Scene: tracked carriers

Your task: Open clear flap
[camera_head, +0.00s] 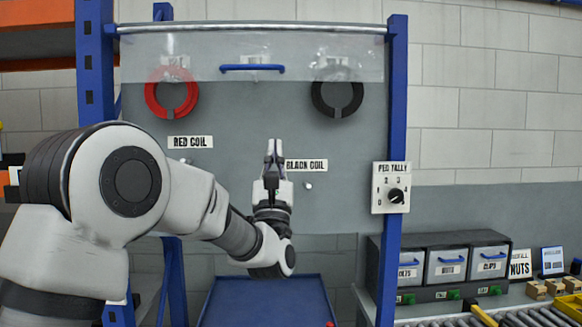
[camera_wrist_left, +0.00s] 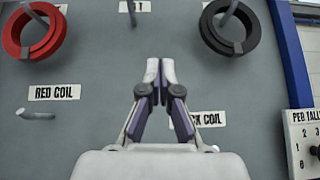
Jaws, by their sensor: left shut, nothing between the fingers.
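The clear flap (camera_head: 350,60) hangs from a rail at the top of the grey board and covers the upper part of the board. A blue handle (camera_head: 252,68) runs along its lower middle. The flap's lower edge crosses in front of the red coil (camera_head: 165,105) and the black coil (camera_head: 322,102). My left gripper (camera_head: 274,147) is shut and empty, pointing up below the blue handle and apart from it. In the left wrist view the closed fingertips (camera_wrist_left: 153,80) show against the board between the two coils. My right gripper is not in view.
The board (camera_head: 230,130) carries bare pegs and labels for the red coil and black coil. A peg tally dial (camera_head: 396,195) is on the right blue post. A blue tray (camera_head: 262,295) is below. Labelled bins (camera_head: 447,266) stand at the lower right.

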